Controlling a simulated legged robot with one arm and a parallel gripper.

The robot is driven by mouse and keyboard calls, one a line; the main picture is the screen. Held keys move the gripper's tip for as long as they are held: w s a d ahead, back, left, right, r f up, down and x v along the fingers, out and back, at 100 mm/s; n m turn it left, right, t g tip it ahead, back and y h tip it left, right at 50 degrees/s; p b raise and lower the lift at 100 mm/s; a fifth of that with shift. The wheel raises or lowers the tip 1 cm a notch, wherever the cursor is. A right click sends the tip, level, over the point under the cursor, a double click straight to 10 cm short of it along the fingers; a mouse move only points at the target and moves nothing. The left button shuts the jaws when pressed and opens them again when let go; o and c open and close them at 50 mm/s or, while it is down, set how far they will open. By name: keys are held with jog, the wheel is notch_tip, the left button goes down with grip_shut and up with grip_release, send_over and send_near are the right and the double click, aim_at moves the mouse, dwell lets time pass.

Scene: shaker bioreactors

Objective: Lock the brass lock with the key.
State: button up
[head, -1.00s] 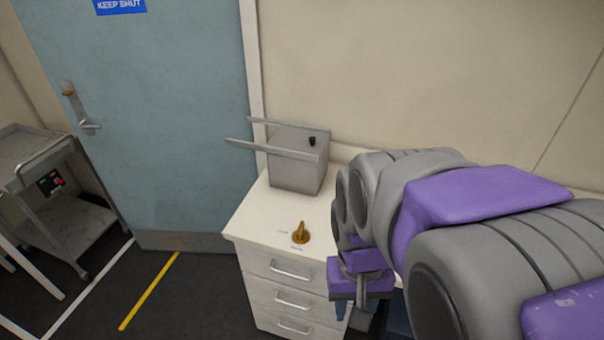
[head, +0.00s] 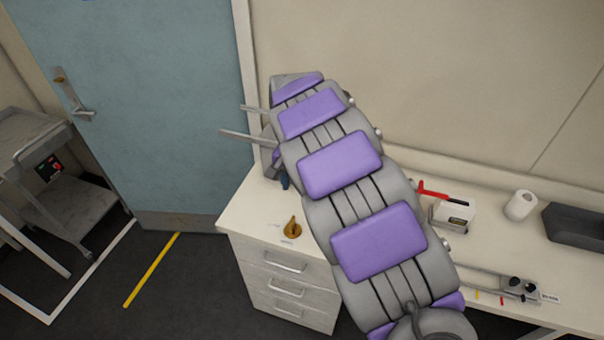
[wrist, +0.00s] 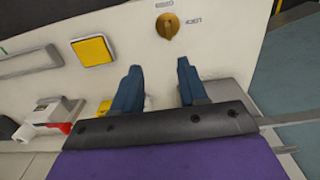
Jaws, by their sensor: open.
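The brass lock (head: 292,229) is a round brass piece with a raised grip, standing on the white cabinet top near its front edge. It also shows at the top of the wrist view (wrist: 172,27), with small printed labels beside it. I cannot tell whether the raised part is a separate key; no other key is distinguishable. My gripper (wrist: 158,66) has two blue fingers spread apart with nothing held between them. The lock lies beyond the fingertips, apart from them. In the head view my arm mostly hides the gripper; a blue finger shows behind the lock.
A grey box with long metal rods (head: 248,137) stands behind, mostly hidden by my arm. A yellow square (wrist: 93,50) shows in the wrist view. A red-handled item (head: 432,190), a white roll (head: 520,205) and a dark tray (head: 580,226) sit on the right. A blue door (head: 150,110) stands left.

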aim_at(292, 219)
jog(key=f, duration=0.6)
jog(key=a+f+b, duration=0.1)
jog(key=f, duration=0.5)
jog(key=w+f+b, duration=0.1)
jog(key=f, duration=0.5)
jog(key=shift+a+f, duration=0.1)
jog(key=shift+a, duration=0.1)
jog(key=shift+c, duration=0.2)
grip_shut()
